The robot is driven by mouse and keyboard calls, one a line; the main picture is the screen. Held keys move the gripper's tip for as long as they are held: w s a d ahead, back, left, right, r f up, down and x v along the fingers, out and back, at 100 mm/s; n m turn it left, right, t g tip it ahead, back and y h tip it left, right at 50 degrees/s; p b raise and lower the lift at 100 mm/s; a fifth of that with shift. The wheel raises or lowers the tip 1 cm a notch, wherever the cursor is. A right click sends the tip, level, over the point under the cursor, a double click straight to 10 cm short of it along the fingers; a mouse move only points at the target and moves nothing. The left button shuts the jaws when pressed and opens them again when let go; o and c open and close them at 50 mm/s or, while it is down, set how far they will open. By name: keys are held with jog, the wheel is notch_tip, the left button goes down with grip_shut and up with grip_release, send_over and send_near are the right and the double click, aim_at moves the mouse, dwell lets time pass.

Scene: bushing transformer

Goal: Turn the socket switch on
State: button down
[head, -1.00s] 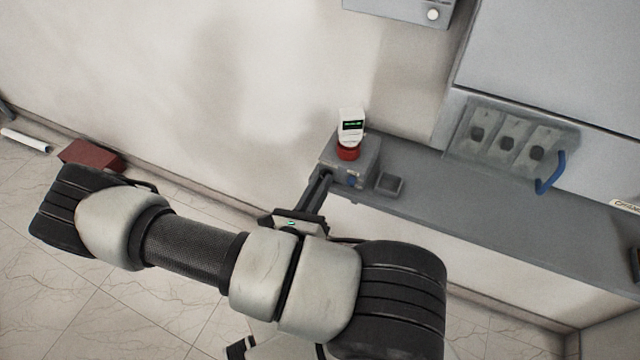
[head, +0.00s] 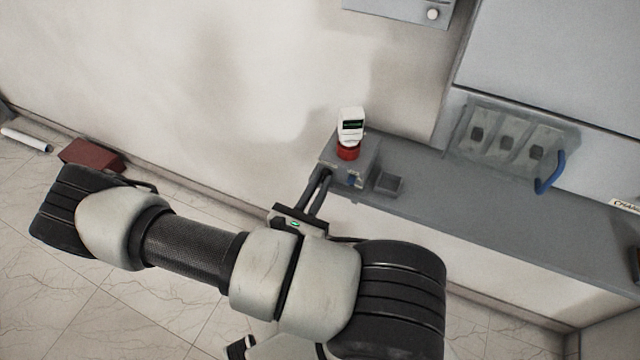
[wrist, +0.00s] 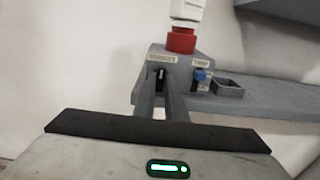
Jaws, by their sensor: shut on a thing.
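A grey socket box (head: 345,165) stands on the left end of the grey ledge, with a red socket (head: 348,152) on top and a white plug-in device (head: 350,125) in it. In the wrist view, the box front has a black switch (wrist: 160,75) under a left label and a blue switch (wrist: 200,76) under a right one. My gripper (head: 324,174) reaches the box's left front. In the wrist view, its two fingers (wrist: 161,83) are shut on the black switch, one on each side. The fingers partly hide the switch, so its exact setting is unclear.
A small open grey tray (head: 388,184) sits right of the box on the ledge (head: 440,190). A panel with several dark square fittings (head: 507,143) and a blue handle (head: 550,172) is farther right. A dark red block (head: 92,155) lies on the floor at left.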

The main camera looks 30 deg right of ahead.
jog(key=shift+f, duration=0.1)
jog(key=c, duration=2.1)
grip_release()
jog(key=b+v, duration=0.1)
jog(key=v, duration=1.6)
jog(key=shift+s+a, duration=0.2)
jog(key=d+r+m+g+y+p, duration=0.1)
jog(key=r+m+y, duration=0.3)
jog(key=r+m, duration=0.4)
jog(key=d+r+m+g+y+p, duration=0.1)
jog(key=r+m+g+y+p, duration=0.1)
jog(key=r+m+y, duration=0.3)
jog(key=d+r+m+g+y+p, duration=0.1)
jog(key=r+m+y, duration=0.4)
jog(key=r+m, duration=0.7)
jog(key=shift+w+r+g+p, duration=0.15)
jog(key=shift+r+g+p, duration=0.3)
jog(key=shift+r, duration=2.4)
jog(key=shift+w+r+g+p, duration=0.1)
jog(key=shift+r+g+p, duration=0.35)
jog(key=shift+r, duration=2.4)
